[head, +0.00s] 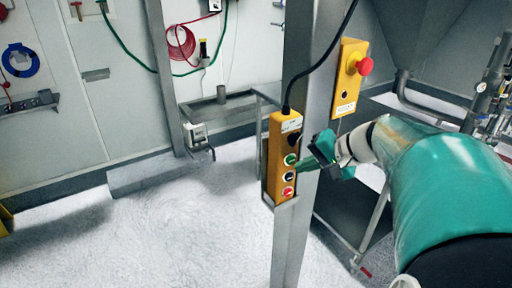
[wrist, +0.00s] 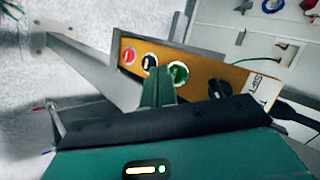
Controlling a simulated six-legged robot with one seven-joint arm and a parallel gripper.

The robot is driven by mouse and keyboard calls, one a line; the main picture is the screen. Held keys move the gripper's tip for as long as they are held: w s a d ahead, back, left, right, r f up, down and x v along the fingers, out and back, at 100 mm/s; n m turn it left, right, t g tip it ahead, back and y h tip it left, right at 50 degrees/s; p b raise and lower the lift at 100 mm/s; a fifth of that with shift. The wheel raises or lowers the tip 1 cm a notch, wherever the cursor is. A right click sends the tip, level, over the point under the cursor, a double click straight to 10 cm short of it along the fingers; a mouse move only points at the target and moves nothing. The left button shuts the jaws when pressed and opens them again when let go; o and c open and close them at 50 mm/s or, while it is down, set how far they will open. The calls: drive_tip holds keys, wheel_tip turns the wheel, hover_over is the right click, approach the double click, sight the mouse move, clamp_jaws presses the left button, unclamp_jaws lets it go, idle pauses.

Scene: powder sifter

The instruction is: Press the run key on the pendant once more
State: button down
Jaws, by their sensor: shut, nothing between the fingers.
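The yellow pendant (head: 283,150) hangs upright on a grey steel post, with a black cable from its top. Its face carries a dark knob (head: 294,140), a green button (head: 290,159), a black button (head: 289,176) and a red button (head: 288,193). My gripper (head: 304,164) is shut and empty, its tips at the pendant face by the green button. In the wrist view the pendant (wrist: 210,72) lies sideways, and the fingers (wrist: 160,84) reach up between the green button (wrist: 178,73) and black button (wrist: 150,62). I cannot tell whether they touch.
A yellow box (head: 346,92) with a red emergency stop (head: 364,66) is on the post above my gripper. The steel post (head: 293,235) stands behind the pendant. A metal frame and pipes are at the right. The powdery floor (head: 170,240) at left is clear.

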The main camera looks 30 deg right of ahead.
drive_tip(key=shift+w, duration=0.1)
idle(0.7)
drive_tip(key=shift+w, duration=0.35)
